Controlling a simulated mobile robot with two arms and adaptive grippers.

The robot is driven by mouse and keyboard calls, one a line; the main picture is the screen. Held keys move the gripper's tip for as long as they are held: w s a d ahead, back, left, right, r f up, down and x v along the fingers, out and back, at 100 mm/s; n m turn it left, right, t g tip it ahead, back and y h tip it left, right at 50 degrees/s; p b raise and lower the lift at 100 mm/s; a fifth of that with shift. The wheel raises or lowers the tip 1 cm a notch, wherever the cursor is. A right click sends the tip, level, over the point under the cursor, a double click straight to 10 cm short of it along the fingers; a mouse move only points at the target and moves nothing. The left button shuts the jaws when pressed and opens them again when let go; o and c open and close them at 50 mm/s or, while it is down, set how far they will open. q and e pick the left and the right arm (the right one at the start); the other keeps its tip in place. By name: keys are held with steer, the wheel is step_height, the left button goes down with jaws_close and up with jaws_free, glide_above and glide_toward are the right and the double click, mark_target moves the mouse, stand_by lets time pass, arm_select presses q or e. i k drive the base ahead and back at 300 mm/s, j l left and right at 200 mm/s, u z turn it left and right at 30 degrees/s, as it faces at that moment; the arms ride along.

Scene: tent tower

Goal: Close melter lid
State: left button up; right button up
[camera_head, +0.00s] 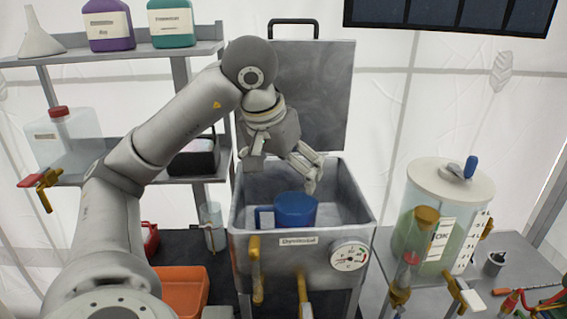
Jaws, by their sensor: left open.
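The melter (258,268) is a grey metal box in the middle of the view, with a round dial and brass taps on its front. Its lid (323,95) stands upright and open at the back, with a black handle (293,24) on its top edge. A blue container (295,209) sits inside the melter. My left gripper (283,176) is open and empty. In the picture it is in front of the lid's lower left part and above the melter's opening. I cannot tell whether it touches the lid. My right gripper is not in view.
A shelf (150,52) with purple and teal jugs stands at the left. An orange bin (182,290) is below it. At the right, a table (525,262) holds a clear tank (450,190) with green content. A dark panel hangs at the top right.

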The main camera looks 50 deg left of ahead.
mark_target(314, 77)
steer(key=u, duration=1.45)
steer(key=k+l, duration=0.35)
steer(key=l, duration=0.15)
